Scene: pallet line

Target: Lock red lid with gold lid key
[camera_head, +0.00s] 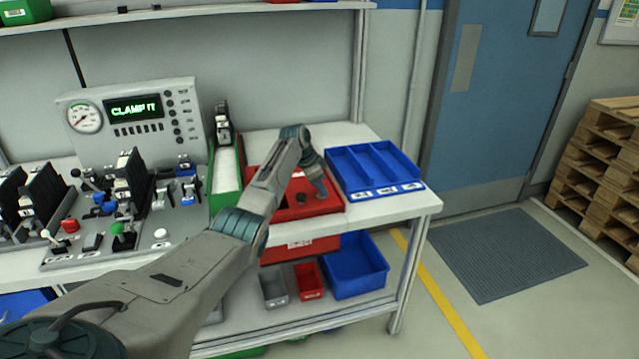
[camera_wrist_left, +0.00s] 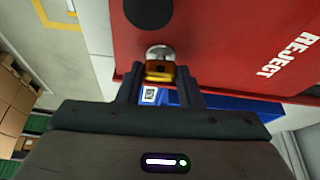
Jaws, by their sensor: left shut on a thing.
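The red lid (camera_head: 287,214) covers a red box on the right part of the bench, partly hidden by my left arm. It also shows in the left wrist view (camera_wrist_left: 225,60), with white "REJECT" lettering and a dark round spot. A round silver lock (camera_wrist_left: 160,52) is at the lid's edge. My left gripper (camera_head: 321,194) is low at the lid's right side. In the wrist view it is shut on the gold lid key (camera_wrist_left: 159,72), which lines up with the silver lock and appears to touch it. I cannot tell how deep the key sits. My right gripper is not in view.
A blue divided tray (camera_head: 336,172) stands close at the right of the lid. A green bin (camera_head: 225,195) stands at its left. A control panel (camera_head: 131,117) reads "CLAMP IT". Red, grey and blue bins (camera_head: 355,265) lie on the shelf below. Pallets stand far right.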

